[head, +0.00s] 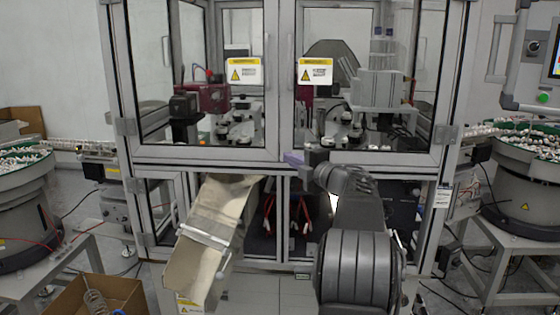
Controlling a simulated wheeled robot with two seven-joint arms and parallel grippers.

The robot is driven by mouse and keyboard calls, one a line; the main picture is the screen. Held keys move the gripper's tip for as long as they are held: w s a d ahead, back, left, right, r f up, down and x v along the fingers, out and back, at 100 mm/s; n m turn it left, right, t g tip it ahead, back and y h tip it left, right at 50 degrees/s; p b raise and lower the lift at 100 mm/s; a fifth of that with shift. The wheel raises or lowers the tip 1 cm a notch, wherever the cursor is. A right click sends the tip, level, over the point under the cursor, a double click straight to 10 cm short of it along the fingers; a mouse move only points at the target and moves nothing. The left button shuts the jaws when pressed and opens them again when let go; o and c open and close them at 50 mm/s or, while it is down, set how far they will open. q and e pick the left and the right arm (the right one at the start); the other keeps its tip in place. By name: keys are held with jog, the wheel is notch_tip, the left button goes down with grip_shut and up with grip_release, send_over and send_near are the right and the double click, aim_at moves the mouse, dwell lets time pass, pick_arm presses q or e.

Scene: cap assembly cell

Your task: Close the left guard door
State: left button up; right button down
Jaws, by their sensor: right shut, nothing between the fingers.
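The left guard door (272,85) is a glass panel in a grey metal frame, on the upper left front of the machine cell. Its inner upright stands beside that of the right guard door (288,85). The two look nearly level, and I cannot tell whether a small gap is left. My right gripper (294,160) is shut and empty, at the lower ends of these two uprights. I cannot tell whether it touches a door. My right forearm hides part of the lower right front. My left gripper is not in view.
A beige chute (212,225) slopes out of the lower left front. A cardboard box (120,292) stands on the floor at the left. Bowl feeders (25,205) flank the cell, with another at the right (520,190). A control panel (535,65) hangs at upper right.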

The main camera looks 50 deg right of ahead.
jog(key=s, duration=0.1)
jog(key=s+d, duration=0.1)
jog(key=s, duration=0.3)
jog(key=shift+d+r+b, duration=0.25)
jog(key=shift+b, duration=0.05)
